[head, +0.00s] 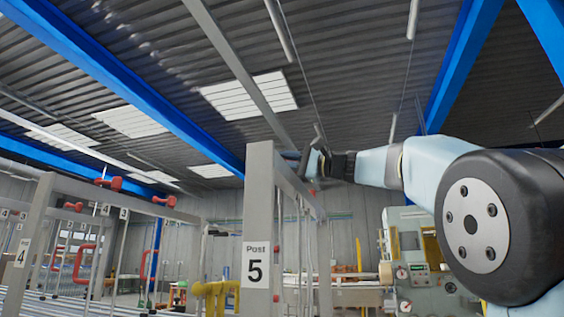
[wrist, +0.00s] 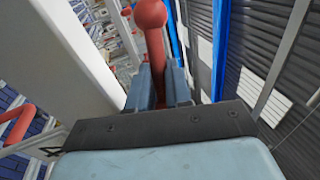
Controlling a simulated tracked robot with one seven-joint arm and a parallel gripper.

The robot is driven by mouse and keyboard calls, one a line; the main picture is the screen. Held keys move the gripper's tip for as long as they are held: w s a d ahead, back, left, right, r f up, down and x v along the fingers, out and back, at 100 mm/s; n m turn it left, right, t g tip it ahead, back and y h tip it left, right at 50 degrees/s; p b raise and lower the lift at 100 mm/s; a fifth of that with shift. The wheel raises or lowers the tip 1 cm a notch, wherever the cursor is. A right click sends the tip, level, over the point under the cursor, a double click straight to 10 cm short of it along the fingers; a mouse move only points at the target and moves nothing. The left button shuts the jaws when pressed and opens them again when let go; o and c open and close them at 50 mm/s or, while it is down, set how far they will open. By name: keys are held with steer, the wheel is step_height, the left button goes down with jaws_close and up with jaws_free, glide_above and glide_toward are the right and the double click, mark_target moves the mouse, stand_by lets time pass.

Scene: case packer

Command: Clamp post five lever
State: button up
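Post five (head: 257,215) is a grey upright frame with a "Post 5" label, in the middle of the head view. My gripper (head: 318,163) is at the top of this post, at the right side of its upper beam. In the wrist view a red lever (wrist: 151,16) with a round knob stands between the two blue-grey fingers of my gripper (wrist: 158,85). The fingers sit close against both sides of its shaft, with no clear gap showing, and the knob sticks out beyond them. The lever is mostly hidden in the head view.
Post four (head: 35,240) stands at the left, with other posts bearing red levers (head: 165,201) behind it. The grey post beam (wrist: 75,50) runs close to my gripper on the left of the wrist view. A machine (head: 425,260) stands at the right.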

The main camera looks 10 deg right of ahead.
steer(key=shift+o, duration=0.8)
steer(key=shift+a+f+g, duration=0.1)
steer(key=shift+f+g, duration=0.05)
steer(key=shift+g, duration=0.15)
steer(key=shift+s, duration=0.1)
steer(key=v, duration=1.4)
steer(key=shift+a+f, duration=0.1)
